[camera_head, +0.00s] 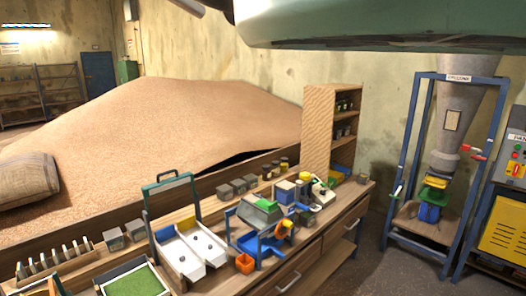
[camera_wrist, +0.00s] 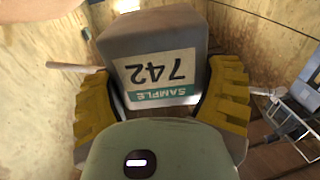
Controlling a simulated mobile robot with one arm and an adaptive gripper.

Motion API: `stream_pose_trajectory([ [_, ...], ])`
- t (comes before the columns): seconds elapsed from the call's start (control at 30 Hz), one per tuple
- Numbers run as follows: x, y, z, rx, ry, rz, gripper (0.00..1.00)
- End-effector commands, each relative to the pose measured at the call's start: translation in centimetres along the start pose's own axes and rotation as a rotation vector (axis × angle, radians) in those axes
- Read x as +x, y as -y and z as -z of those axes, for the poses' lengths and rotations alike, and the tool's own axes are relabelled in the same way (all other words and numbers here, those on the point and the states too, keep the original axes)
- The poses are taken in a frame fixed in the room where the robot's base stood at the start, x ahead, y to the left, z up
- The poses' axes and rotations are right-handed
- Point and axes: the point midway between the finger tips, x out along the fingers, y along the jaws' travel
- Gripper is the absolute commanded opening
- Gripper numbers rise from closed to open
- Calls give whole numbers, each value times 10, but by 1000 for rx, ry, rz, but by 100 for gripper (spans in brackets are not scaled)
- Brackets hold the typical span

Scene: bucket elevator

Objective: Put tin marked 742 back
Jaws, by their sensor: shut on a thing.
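The grey tin marked 742 (camera_wrist: 190,35) fills the upper middle of the wrist view. Its white label with a green "SAMPLE" band reads upside down in that picture. My gripper (camera_wrist: 162,80) is shut on the tin, with a yellow ridged finger on each side. In the head view neither the gripper nor this tin can be made out. There, similar grey tins stand in a short row (camera_head: 238,187) along the back of the bench, and others (camera_head: 114,239) stand farther left. Their markings are too small to read.
The wooden bench (camera_head: 315,248) is crowded with a white two-channel tray (camera_head: 190,252), a blue device (camera_head: 247,240) and a slotted rack (camera_head: 55,258). A tall shelf unit (camera_head: 318,130) stands at its far end. A cyclone frame (camera_head: 408,140) stands right. Grain (camera_head: 190,120) is heaped behind.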

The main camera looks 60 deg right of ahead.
Motion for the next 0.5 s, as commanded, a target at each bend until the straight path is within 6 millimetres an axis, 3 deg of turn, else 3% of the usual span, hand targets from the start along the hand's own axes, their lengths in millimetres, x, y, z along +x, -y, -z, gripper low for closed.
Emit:
stream_pose_trajectory([
  [0.03,-2,1,26,0,2,3,35],
  [0.1,-6,1,42,1,4,4,35],
  [0.3,-14,1,89,2,7,4,35],
  [0.5,-21,0,120,3,11,1,35],
])
